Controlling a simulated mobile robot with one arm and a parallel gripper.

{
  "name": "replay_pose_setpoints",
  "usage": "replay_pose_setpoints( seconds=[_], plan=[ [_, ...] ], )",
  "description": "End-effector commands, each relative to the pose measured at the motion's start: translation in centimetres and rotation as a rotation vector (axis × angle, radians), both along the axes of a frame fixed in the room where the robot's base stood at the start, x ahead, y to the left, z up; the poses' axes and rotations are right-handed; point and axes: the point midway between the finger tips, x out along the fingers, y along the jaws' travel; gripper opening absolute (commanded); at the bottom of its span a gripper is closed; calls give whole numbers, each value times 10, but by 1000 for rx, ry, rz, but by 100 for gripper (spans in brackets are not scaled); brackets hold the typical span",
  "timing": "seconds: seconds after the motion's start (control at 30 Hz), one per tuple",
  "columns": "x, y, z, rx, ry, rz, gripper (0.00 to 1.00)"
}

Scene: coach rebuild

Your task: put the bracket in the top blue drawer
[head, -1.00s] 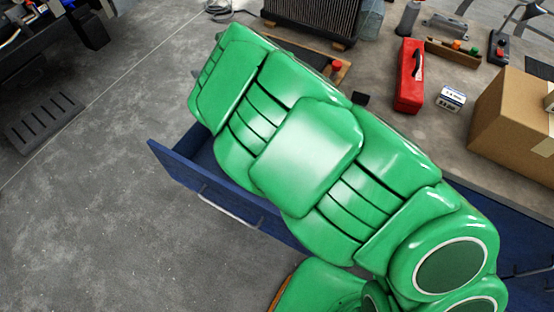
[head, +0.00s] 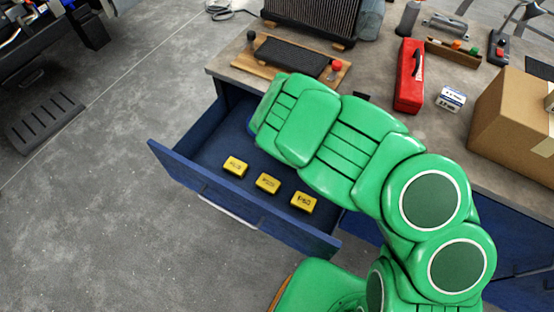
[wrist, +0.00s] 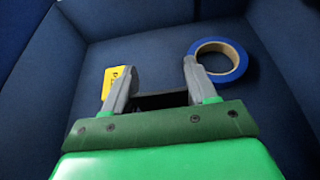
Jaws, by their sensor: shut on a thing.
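The blue drawer (head: 205,185) stands open below the bench in the head view. My green arm reaches over its right part and hides my gripper there. In the wrist view my gripper (wrist: 158,70) points down into a blue-walled drawer (wrist: 135,48). Its two grey fingers are shut on a dark piece, the bracket (wrist: 160,101), seen only as a black strip between them. The bracket's full shape is hidden by the gripper, and I cannot tell whether it touches the drawer floor.
Yellow boxes (head: 268,183) lie in the drawer's front; one yellow box (wrist: 115,80) is beside my left finger. A blue tape roll (wrist: 218,62) lies by the right finger. A wooden board (head: 290,62), red toolbox (head: 409,75) and cardboard box (head: 515,120) occupy the bench.

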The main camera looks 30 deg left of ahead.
Motion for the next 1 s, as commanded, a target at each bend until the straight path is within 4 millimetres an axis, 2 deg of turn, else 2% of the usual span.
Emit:
replay_pose_setpoints(
  seconds=[0.17,0.43,0.77,1.0],
  plan=[
    [1,-6,-8,-1,2,1,24],
    [1,-7,-35,-3,4,0,24],
    [1,-6,-50,-2,2,1,24],
    [1,-6,-73,1,4,0,24]
  ],
)
